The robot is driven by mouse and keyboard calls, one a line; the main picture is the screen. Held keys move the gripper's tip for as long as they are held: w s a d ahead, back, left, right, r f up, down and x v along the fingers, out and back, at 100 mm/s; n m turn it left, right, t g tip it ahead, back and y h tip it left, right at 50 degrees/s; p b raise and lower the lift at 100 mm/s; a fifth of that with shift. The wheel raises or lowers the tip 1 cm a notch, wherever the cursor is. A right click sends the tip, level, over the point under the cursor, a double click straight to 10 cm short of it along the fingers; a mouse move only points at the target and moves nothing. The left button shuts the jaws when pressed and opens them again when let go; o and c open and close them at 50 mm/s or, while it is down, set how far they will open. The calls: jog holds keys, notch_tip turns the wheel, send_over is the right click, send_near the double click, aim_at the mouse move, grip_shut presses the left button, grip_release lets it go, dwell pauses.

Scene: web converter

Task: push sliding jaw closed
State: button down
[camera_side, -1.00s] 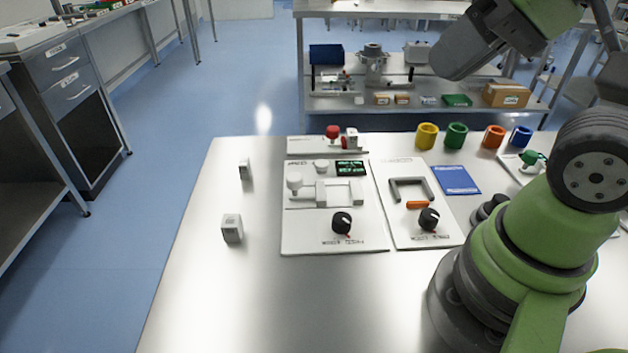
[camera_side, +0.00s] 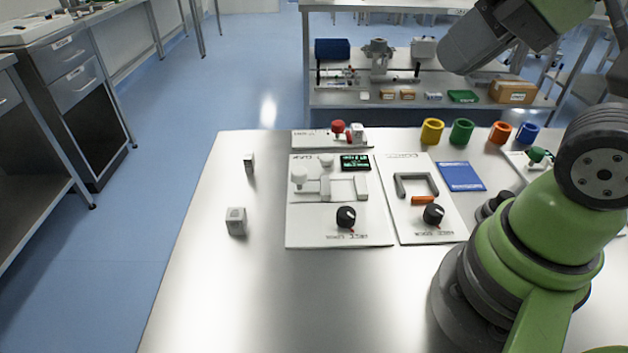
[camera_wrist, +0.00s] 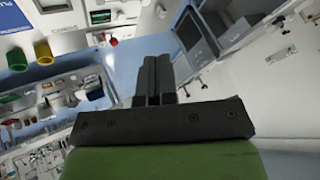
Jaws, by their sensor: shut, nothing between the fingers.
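The jaw station is a white panel (camera_side: 310,235) on the steel table in the side view. It carries a pale sliding jaw assembly (camera_side: 326,187) with a block on a rail and an open frame to its right.
A second panel (camera_side: 455,230) with a grey U-shaped handle (camera_side: 416,184) sits to the right. A red-knobbed fixture (camera_side: 338,128) and coloured cups (camera_side: 432,131) stand behind. Two small blocks (camera_side: 236,221) (camera_side: 249,163) stand at left. The table front is clear.

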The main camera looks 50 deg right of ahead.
jog(key=c, duration=1.5)
grip_release()
jog(key=shift+c, duration=0.2)
jog(key=o, duration=0.4)
jog(key=shift+w+r, duration=0.1)
jog(key=shift+w, duration=0.25)
jog(key=shift+c, duration=0.2)
jog(key=o, duration=0.4)
jog(key=w+g, duration=0.1)
jog(key=w, duration=0.2)
jog(key=w+n+g, duration=0.1)
jog(key=w, duration=0.2)
jog(key=shift+d+r, duration=0.1)
jog(key=shift+d, duration=0.05)
jog(key=n+g+h, duration=0.2)
jog(key=n+g, duration=0.1)
jog(key=g, duration=0.2)
send_over(299, 170)
notch_tip(299, 170, down, 18)
jog(key=r, duration=0.1)
notch_tip(299, 170, down, 10)
jog(key=shift+f, duration=0.15)
